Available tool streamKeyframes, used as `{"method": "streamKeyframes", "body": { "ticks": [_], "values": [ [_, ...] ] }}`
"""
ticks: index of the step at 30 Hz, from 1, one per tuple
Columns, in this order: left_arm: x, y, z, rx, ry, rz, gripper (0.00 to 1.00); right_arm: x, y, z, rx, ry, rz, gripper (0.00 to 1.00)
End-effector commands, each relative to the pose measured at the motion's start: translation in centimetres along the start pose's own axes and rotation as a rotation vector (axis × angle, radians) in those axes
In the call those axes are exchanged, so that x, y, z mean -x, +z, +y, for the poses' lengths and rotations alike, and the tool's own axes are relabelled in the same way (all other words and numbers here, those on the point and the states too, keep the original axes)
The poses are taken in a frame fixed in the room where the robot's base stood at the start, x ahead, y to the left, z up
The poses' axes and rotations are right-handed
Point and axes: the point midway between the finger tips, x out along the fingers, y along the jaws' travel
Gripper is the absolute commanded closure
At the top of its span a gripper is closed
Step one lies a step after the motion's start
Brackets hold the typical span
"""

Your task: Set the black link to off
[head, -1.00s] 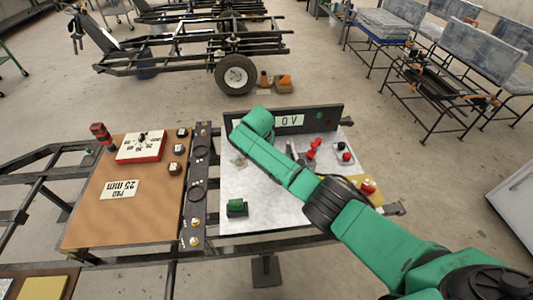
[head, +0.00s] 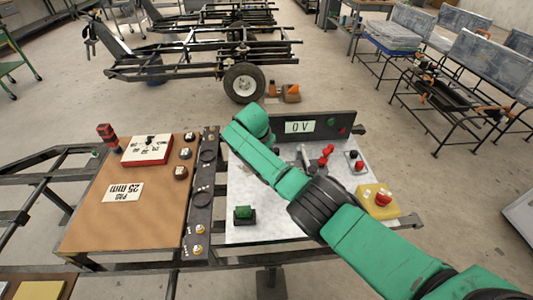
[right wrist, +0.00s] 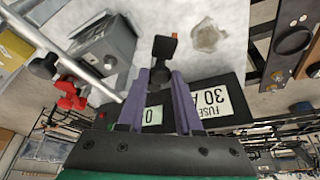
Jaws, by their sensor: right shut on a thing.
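In the right wrist view the black link (right wrist: 164,47) is a small black block with a narrow stem and an orange bit at its far end, over the pale metal panel (right wrist: 215,14). My right gripper (right wrist: 160,76) has its purple fingers closed on the stem. In the head view my green right arm crosses the pale panel (head: 270,225) from the lower right. Its end is by the left end of the dark upright plate, and it hides the link and fingers. I cannot tell how the link is seated. My left gripper is not in view.
A "0 V" display (head: 299,127) is on the upright plate. A red handle (head: 326,156), a red button on a yellow box (head: 383,198) and a green switch (head: 245,212) surround the arm. A grey box (right wrist: 106,48) stands close beside the fingers. A brown board (head: 140,215) lies left.

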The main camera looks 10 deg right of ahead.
Motion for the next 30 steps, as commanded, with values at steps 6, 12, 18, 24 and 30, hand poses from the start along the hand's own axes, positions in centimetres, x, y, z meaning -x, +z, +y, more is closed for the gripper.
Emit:
{"method": "streamKeyframes", "body": {
  "ticks": [6, 12, 18, 24, 30],
  "values": [
    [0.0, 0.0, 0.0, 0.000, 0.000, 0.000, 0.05, 0.2, -0.2, -0.1, -0.002, -0.005, 0.006, 0.36],
    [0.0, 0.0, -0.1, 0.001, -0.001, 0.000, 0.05, 0.1, -0.1, -0.1, -0.001, -0.003, 0.003, 0.36],
    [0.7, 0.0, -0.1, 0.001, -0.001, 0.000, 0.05, 1.2, -0.1, -0.2, 0.002, -0.004, 0.002, 0.36],
    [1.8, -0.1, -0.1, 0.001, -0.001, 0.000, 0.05, 5.8, -0.1, -0.2, 0.000, -0.010, 0.003, 0.36],
    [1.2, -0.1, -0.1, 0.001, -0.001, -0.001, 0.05, 11.4, -0.1, -0.2, -0.001, -0.009, 0.004, 0.36]
  ]
}}
